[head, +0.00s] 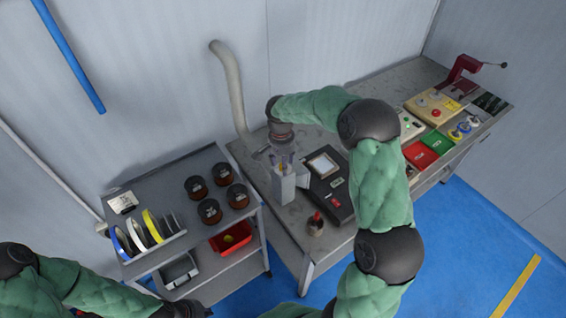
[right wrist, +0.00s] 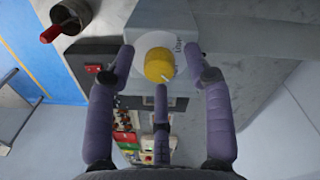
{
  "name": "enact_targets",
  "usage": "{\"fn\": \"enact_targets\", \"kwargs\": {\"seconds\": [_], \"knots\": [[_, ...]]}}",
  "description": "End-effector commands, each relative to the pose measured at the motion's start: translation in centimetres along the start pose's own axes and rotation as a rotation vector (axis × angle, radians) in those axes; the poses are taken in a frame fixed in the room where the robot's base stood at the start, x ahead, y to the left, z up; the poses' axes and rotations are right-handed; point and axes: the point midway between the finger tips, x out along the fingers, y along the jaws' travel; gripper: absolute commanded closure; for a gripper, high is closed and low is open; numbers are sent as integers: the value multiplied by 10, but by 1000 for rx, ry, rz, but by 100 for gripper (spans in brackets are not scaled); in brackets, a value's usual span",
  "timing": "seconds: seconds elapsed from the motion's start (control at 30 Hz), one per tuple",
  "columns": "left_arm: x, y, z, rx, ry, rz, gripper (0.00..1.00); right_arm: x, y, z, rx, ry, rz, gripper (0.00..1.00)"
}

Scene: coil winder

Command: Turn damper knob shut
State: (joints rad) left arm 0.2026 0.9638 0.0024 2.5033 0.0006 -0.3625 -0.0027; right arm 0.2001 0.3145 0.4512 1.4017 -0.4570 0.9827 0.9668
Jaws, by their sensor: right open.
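The yellow damper knob (right wrist: 158,65) sits on a round white disc on a pale grey box (right wrist: 160,20), in the right wrist view. A small light pointer shows at the knob's edge. My right gripper (right wrist: 160,72) is open, with fingers on both sides of the knob and one below it in the picture. A gap shows between the fingers and the knob. In the head view my right gripper (head: 283,161) is over the grey box (head: 284,187), and the knob is hard to make out. My left gripper (head: 183,309) is at the bottom edge, mostly cut off.
A dark panel with a screen (head: 322,165) is right of the box. A red-handled pot (head: 316,226) stands at the bench's front. A grey cart (head: 190,160) at left holds dark spools and coloured reels. A pale pipe (head: 231,85) rises behind the bench.

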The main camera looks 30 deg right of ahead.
Motion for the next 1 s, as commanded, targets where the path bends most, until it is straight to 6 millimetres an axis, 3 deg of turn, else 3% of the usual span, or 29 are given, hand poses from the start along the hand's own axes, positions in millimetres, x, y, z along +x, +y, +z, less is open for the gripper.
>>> {"fn": "enact_targets", "kwargs": {"seconds": [0.07, 0.23, 0.67, 1.0], "knots": [[0, 0, 0, 0, 0, 0, 100, 0, 0, 0, 0, 0, 0, 51], [0, 0, 0, 0, 0, 0, 100, 0, 0, 0, 0, 0, 0, 99], [-1, 0, 0, 0, 0, 0, 100, -1, 0, -1, -42, 5, -2, 100], [-6, 2, 0, 0, 0, 0, 100, -2, -1, -1, -269, 17, -2, 100]]}}
